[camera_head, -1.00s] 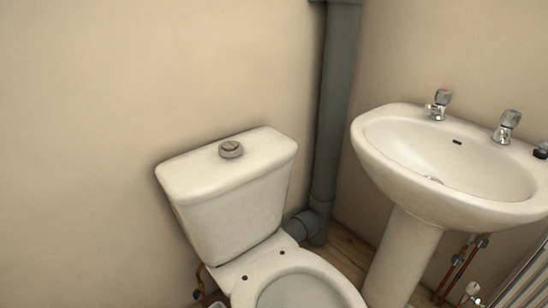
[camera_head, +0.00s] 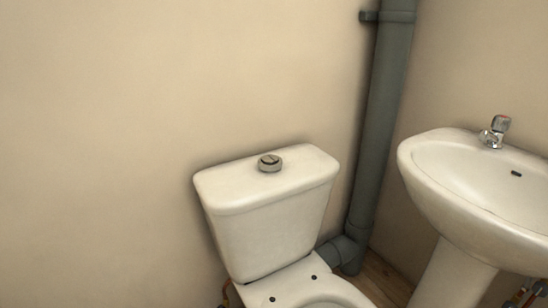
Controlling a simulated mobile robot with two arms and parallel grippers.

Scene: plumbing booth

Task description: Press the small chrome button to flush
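The small round chrome button (camera_head: 270,161) stands on top of the lid of the white toilet cistern (camera_head: 272,222), near the middle. A dark line splits its top. The cistern stands against the beige wall, with the toilet bowl (camera_head: 312,290) below it, cut off by the bottom edge of the view. Neither of my grippers shows in the head view, and nothing touches the button.
A grey soil pipe (camera_head: 377,120) runs up the corner right of the cistern. A white pedestal basin (camera_head: 480,195) with a chrome tap (camera_head: 494,132) stands at the right. The wall left of the cistern is bare.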

